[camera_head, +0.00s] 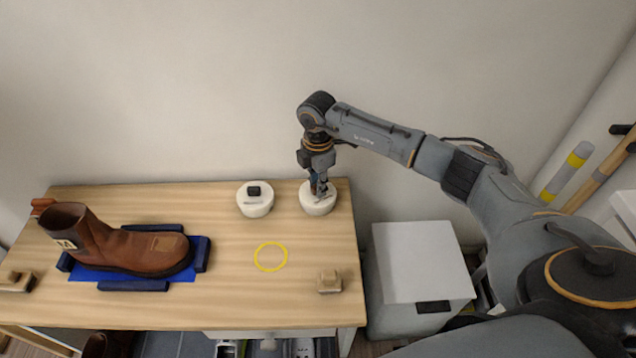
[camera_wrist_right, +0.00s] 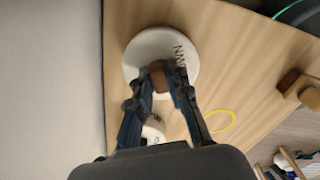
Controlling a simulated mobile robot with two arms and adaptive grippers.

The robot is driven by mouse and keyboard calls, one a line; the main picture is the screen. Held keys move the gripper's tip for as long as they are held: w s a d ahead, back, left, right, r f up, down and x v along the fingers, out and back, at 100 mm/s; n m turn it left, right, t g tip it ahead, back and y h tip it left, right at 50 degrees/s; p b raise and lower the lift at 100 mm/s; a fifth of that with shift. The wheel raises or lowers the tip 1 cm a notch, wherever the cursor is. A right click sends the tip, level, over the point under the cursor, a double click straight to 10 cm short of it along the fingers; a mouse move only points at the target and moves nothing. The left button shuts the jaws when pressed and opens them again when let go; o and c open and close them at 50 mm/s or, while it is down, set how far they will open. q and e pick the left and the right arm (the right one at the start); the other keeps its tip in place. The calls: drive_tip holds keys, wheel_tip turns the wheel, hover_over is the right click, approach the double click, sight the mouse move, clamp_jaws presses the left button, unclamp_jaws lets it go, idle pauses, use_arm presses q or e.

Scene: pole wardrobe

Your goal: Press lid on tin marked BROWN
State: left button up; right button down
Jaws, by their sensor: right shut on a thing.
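A round white tin (camera_head: 318,208) stands at the table's back right edge. In the wrist view this tin (camera_wrist_right: 143,50) shows dark lettering, partly hidden, ending in what looks like "WN". My right gripper (camera_head: 319,190) points down over it, shut on a brown knob (camera_wrist_right: 158,76) at the tin's top. Whether the lid is fully seated I cannot tell. A second white tin (camera_head: 255,205) with a dark knob stands just to the left; its label is too small to read. My left gripper is not in view.
A yellow ring (camera_head: 271,257) marks the tabletop. Wooden brushes (camera_head: 329,282) lie near the front. A white cabinet (camera_head: 420,265) stands right of the table.

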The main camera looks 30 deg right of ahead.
drive_tip(key=c, duration=0.7)
unclamp_jaws()
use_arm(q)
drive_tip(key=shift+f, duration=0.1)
use_arm(e)
drive_tip(key=shift+r, duration=0.1)
drive_tip(key=shift+r+p, duration=0.35)
drive_tip(key=shift+p, duration=0.1)
drive_tip(key=shift+r+p, duration=0.8)
drive_tip(key=shift+r, duration=0.05)
drive_tip(key=shift+r+p, duration=0.55)
drive_tip(key=shift+r, duration=0.05)
drive_tip(key=shift+r+p, duration=0.7)
drive_tip(key=shift+r, duration=0.1)
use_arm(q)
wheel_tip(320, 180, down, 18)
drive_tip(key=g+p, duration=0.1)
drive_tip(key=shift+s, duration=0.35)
use_arm(e)
drive_tip(key=shift+r, duration=0.85)
